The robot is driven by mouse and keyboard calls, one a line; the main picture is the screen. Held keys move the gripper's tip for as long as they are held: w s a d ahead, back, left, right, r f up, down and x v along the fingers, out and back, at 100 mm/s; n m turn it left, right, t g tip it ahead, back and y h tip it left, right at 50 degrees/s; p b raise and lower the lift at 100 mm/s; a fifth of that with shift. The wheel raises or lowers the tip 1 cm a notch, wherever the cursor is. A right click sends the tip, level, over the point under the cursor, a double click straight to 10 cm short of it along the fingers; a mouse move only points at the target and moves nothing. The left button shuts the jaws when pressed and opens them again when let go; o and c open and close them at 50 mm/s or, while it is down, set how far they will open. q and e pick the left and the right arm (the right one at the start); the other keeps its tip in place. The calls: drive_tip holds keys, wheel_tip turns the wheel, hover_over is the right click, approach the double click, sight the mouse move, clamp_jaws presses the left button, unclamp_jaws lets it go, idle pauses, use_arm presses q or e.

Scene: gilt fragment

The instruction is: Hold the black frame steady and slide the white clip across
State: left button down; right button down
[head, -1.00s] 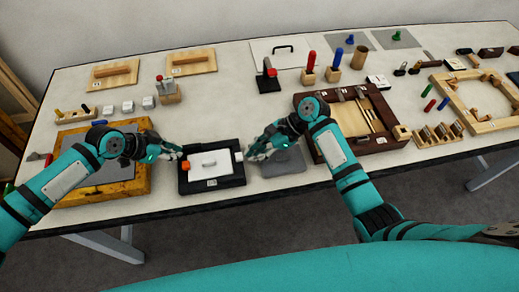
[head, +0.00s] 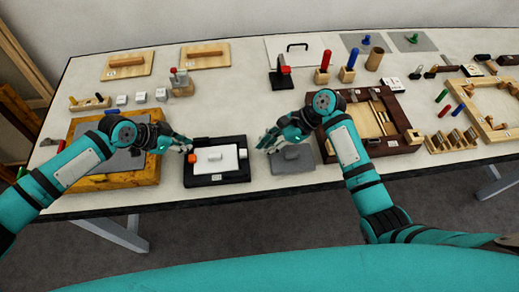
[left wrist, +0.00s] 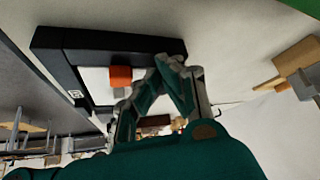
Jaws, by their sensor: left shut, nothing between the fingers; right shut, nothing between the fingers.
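The black frame (head: 205,181) lies on the table in the head view, with a white plate bearing a grey handle (head: 216,158) inside it. An orange block (head: 192,158) sits on its left side. A small white piece (head: 243,153) shows at its right side; I take it for the white clip. My left gripper (head: 187,146) is shut and empty at the frame's far left corner. The left wrist view shows its fingers (left wrist: 180,68) close to the black frame (left wrist: 110,40) and orange block (left wrist: 120,76); contact is unclear. My right gripper (head: 264,143) is shut and empty, right of the frame.
A grey plate with a knob (head: 292,160) lies below my right gripper. A yellow-edged board (head: 145,172) lies under my left arm. A dark wooden tray (head: 400,103) stands right of my right forearm. The table's front edge is close to the frame.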

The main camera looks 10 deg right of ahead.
drive_tip(key=v, duration=0.6)
drive_tip(key=c, duration=1.9)
unclamp_jaws()
drive_tip(key=shift+d+r, duration=0.2)
drive_tip(key=shift+r, duration=0.05)
drive_tip(key=o, duration=0.7)
drive_tip(key=a+r+n+h, duration=0.1)
drive_tip(key=a+n, duration=0.1)
drive_tip(key=a+r+n, duration=0.1)
drive_tip(key=a+n, duration=0.1)
drive_tip(key=a+r+n+g+h, duration=0.1)
drive_tip(key=a+r+n, duration=0.1)
drive_tip(key=a+n, duration=0.1)
drive_tip(key=shift+w+a+h, duration=0.1)
drive_tip(key=shift+w+h, duration=0.2)
drive_tip(key=shift+o, duration=0.2)
drive_tip(key=r+n+h, duration=0.2)
drive_tip(key=n+h, duration=0.2)
drive_tip(key=n, duration=0.3)
hover_over(243, 152)
wheel_tip(243, 152, down, 12)
drive_tip(key=n+t+h, duration=0.1)
drive_tip(key=n+h, duration=0.1)
drive_tip(key=n, duration=0.1)
drive_tip(key=shift+n, duration=0.3)
drive_tip(key=shift+r, duration=0.1)
clamp_jaws()
